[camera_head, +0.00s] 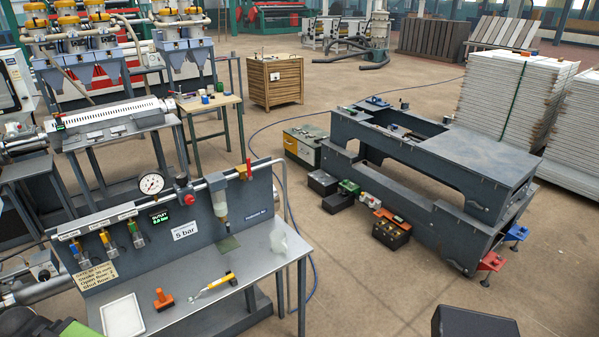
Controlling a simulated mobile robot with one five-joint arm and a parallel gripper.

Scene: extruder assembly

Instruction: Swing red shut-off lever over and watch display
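A small red lever (249,168) stands roughly upright at the right end of the pipe along the top of a grey panel (255,200). A yellow part sits beside it. A small black display (159,217) with green digits is on the same panel, left of the middle; its digits are too small to read surely. A round white dial gauge (151,184) sits just above the display. A red round knob (186,199) is between the gauge and the lever. My gripper is not in view.
The grey bench (190,318) below the panel holds a white tray (122,316), an orange tool (163,299), a yellow-handled tool (213,285) and a crumpled pale cloth (291,240). A large steel frame (450,165) stands right, with boxes beside it. Floor between is clear except a blue hose.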

